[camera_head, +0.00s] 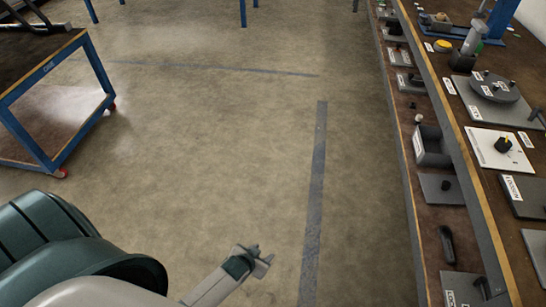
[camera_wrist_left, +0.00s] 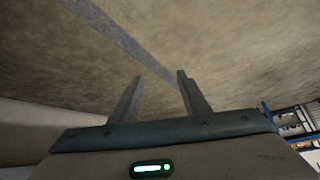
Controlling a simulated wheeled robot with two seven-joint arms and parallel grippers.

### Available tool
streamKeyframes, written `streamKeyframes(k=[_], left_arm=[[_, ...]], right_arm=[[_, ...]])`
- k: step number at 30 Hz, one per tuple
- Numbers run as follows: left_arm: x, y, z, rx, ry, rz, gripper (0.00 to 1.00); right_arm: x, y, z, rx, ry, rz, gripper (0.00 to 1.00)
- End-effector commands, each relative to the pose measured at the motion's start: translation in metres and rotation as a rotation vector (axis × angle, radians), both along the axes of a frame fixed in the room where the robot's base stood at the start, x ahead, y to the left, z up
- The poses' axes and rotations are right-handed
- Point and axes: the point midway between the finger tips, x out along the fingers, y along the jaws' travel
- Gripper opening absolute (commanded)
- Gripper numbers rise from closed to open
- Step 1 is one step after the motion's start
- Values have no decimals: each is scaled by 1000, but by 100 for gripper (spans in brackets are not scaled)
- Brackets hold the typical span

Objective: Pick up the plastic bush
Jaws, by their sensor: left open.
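My left gripper (camera_head: 262,260) shows at the bottom middle of the head view, above bare floor and well to the left of the long bench. In the left wrist view its two fingers (camera_wrist_left: 158,78) are apart with nothing between them, so it is open and empty. I cannot make out a plastic bush for certain in either view; the small parts on the bench are too small to tell apart. My right gripper is in neither view.
A long two-level bench (camera_head: 460,125) with several labelled plates and small parts runs along the right. A grey open box (camera_head: 432,146) sits on its lower shelf. A blue-framed cart (camera_head: 84,118) stands at the left. The concrete floor (camera_head: 210,130) between them is clear.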

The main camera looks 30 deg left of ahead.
Motion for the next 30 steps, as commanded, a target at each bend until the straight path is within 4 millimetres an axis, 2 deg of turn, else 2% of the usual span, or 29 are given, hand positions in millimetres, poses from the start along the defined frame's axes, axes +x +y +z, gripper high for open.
streamKeyframes(k=[1,3,6,10,14,21,23,30], left_arm=[[-33,-16,2,-10,47,-26,43],[-71,-36,-8,-22,93,-62,43],[-115,-57,-18,-35,145,-99,43],[-150,-74,-24,-45,182,-129,43],[-162,-80,-28,-49,195,-141,43],[-162,-80,-29,-50,196,-141,43],[-162,-80,-29,-50,196,-141,31],[-162,-80,-29,-49,195,-141,31]], right_arm=[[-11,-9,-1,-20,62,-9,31],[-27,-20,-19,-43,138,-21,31],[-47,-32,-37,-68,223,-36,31],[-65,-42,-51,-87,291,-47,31],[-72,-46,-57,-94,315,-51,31],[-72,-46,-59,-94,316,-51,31],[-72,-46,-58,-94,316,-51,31],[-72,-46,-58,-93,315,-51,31]])
